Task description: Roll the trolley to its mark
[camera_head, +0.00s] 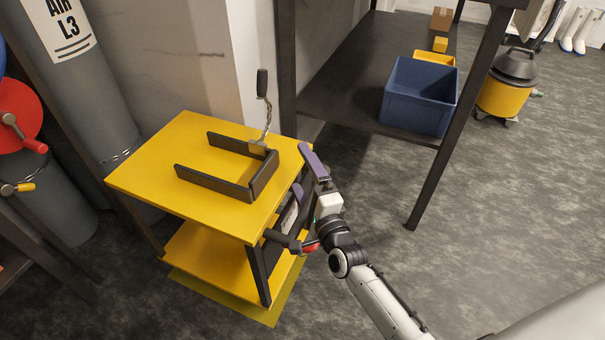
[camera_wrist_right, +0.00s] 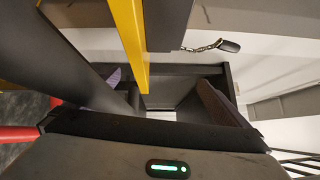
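The yellow trolley (camera_head: 150,175) stands upright in the head view, with two yellow shelves and dark legs. A dark U-shaped bracket (camera_head: 215,185) is on its top. A flat yellow mark (camera_head: 268,315) shows on the floor under its lower shelf, past the front and right edges; the rest is hidden. A dark bar (camera_head: 282,240) sticks out at its right side, near a red part (camera_head: 310,247). My right gripper (camera_head: 303,180) is at the trolley's right side. Its purple-grey fingers stand apart in the wrist view (camera_wrist_right: 165,90); any contact is unclear. My left gripper is out of view.
Grey cylinders (camera_head: 85,80) and a red disc (camera_head: 18,115) stand at the left. A wall corner (camera_head: 250,60) is behind the trolley. A dark bench (camera_head: 340,85) with a blue bin (camera_head: 418,95) is at the back right. Grey floor (camera_head: 500,200) is clear at right.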

